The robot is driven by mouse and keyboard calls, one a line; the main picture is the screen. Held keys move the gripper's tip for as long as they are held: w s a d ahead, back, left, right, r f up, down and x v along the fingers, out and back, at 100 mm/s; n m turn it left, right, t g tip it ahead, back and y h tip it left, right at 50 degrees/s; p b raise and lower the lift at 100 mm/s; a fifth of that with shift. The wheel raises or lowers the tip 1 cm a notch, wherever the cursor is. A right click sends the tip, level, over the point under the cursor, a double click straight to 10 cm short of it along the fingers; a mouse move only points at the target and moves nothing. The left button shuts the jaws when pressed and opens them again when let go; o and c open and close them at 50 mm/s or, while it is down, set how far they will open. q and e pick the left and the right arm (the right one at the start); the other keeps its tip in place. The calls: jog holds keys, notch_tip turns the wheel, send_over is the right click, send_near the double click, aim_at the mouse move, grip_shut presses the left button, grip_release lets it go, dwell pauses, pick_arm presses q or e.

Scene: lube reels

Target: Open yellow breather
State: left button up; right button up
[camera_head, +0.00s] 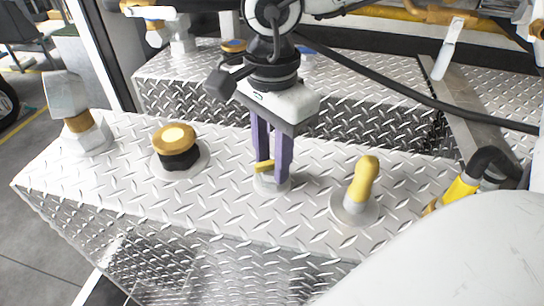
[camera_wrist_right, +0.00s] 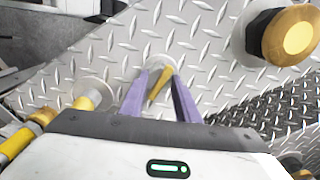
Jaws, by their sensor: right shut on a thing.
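A small yellow lever (camera_head: 264,166), apparently the yellow breather's handle, stands on a round silver base on the metal deck. My right gripper (camera_head: 270,175) points down over it, with its two purple fingers around the lever and shut on it. In the right wrist view, the yellow lever (camera_wrist_right: 160,84) shows as a slanted bar between the fingers, above its silver base (camera_wrist_right: 158,61). The fingers partly hide the lever and base in the head view. My left gripper is not in view.
A yellow elbow fitting (camera_head: 362,182) stands right of my gripper. A gold cap on a black collar (camera_head: 174,139) stands to the left, and a grey-white fitting (camera_head: 68,98) stands farther left. A raised tread-plate step (camera_head: 360,115) lies behind. Black hose crosses at right.

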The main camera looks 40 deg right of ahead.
jog(key=n, duration=0.6)
jog(key=n, duration=0.6)
jog(key=shift+w+r, duration=0.1)
jog(key=o, duration=1.1)
